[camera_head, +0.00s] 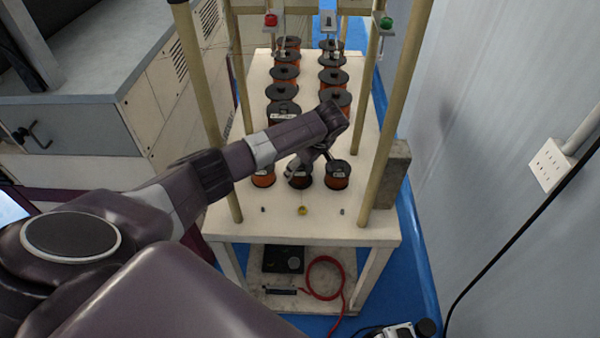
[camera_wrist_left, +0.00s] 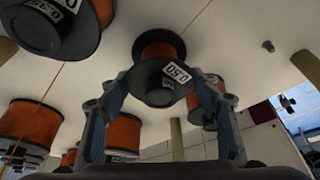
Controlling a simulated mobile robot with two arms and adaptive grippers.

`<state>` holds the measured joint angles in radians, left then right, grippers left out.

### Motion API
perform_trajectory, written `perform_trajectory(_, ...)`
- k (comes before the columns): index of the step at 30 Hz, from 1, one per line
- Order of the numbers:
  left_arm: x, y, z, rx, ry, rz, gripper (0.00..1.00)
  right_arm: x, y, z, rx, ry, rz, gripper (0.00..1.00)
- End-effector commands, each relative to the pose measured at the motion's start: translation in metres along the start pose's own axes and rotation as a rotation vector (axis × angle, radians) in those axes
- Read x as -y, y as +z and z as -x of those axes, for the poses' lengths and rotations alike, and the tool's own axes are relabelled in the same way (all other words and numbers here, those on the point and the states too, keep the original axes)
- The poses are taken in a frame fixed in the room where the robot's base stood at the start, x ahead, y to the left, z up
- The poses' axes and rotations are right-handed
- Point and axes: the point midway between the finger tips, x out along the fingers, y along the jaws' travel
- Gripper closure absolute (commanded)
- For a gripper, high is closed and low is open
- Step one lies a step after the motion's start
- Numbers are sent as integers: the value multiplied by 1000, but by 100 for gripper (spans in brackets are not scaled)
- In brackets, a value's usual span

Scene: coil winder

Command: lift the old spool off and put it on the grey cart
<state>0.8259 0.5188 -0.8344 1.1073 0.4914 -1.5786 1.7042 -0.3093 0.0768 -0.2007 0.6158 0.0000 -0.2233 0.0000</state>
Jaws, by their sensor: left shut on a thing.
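My left gripper (camera_head: 300,172) reaches down over the white table at the front row of spools. It is shut on the middle spool (camera_head: 299,183), which has black flanges and copper-coloured wire and is mostly hidden by the gripper. In the left wrist view the two blue-grey fingers of my left gripper (camera_wrist_left: 160,105) stand either side of this spool (camera_wrist_left: 160,50), whose flange has a "050" label. I cannot tell if the spool touches the table. My right gripper is not in view. I cannot make out a grey cart for sure.
A spool stands close on each side, left (camera_head: 263,179) and right (camera_head: 337,175). Two rows of spools (camera_head: 332,77) run behind. Tan posts (camera_head: 399,100) rise from the white table (camera_head: 270,229). A grey block (camera_head: 391,172) is at its right edge; a grey cabinet (camera_head: 75,129) stands left.

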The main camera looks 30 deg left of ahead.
Motion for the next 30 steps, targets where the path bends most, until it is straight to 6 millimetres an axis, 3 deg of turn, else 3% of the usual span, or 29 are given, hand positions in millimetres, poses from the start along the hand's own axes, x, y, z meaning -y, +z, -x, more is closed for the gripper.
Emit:
perform_trajectory(10,-2,-4,9,0,4,1,70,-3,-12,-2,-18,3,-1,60)
perform_trajectory(22,-2,-32,77,-1,5,2,70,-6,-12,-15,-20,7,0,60)
perform_trajectory(30,0,-39,93,-1,1,0,70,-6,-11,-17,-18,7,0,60)
